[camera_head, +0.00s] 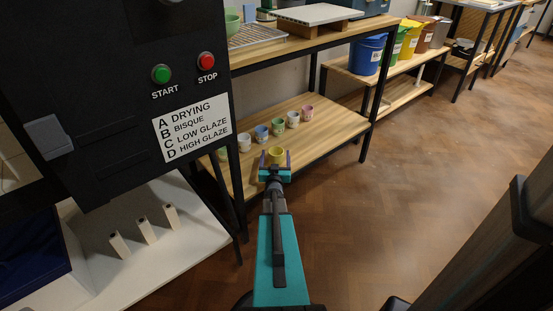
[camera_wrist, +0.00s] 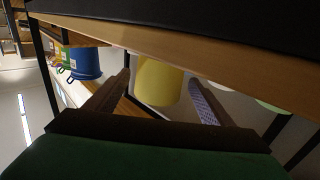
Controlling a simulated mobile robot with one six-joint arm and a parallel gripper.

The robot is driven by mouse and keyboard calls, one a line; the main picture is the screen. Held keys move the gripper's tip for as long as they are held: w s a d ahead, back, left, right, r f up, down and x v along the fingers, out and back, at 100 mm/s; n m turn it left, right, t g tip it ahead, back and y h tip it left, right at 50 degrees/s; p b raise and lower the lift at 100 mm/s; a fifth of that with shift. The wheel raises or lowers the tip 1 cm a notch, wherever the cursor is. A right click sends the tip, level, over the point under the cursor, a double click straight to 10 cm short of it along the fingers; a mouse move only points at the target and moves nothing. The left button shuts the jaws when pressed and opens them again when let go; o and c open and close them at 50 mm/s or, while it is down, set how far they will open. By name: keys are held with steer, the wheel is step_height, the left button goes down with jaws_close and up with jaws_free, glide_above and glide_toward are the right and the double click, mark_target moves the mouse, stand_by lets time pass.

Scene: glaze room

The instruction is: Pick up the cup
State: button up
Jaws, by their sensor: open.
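In the wrist view the yellow cup (camera_wrist: 158,82) shows between the two open fingers of my gripper (camera_wrist: 161,88), with gaps visible on both sides. The fingers are not closed on it. The cup's lower part is hard to make out in the head view.
The upper shelf (camera_head: 330,35) overhangs.

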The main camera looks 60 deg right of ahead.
mark_target(276, 148)
steer(key=x, duration=0.1)
steer(key=b+x, duration=0.1)
steer(key=x, duration=0.1)
steer(key=shift+d+f, duration=0.1)
steer(key=shift+f, duration=0.15)
steer(key=shift+b+x, duration=0.5)
steer(key=shift+x, duration=0.5)
steer(key=shift+r, duration=0.15)
steer(key=shift+s, duration=0.1)
steer(key=c, duration=1.2)
steer(key=shift+r, duration=0.15)
steer(key=shift+r+p, duration=0.4)
steer(key=shift+r, duration=0.15)
steer(key=r, duration=0.1)
steer(key=r+p, duration=0.1)
steer(key=shift+s+a+r, duration=0.2)
steer(key=shift+a+r, duration=0.05)
steer(key=shift+a, duration=0.05)
steer(key=s+r+p+v, duration=0.1)
steer(key=p+v, duration=0.2)
steer(key=v, duration=1.2)
steer(key=shift+d, duration=0.25)
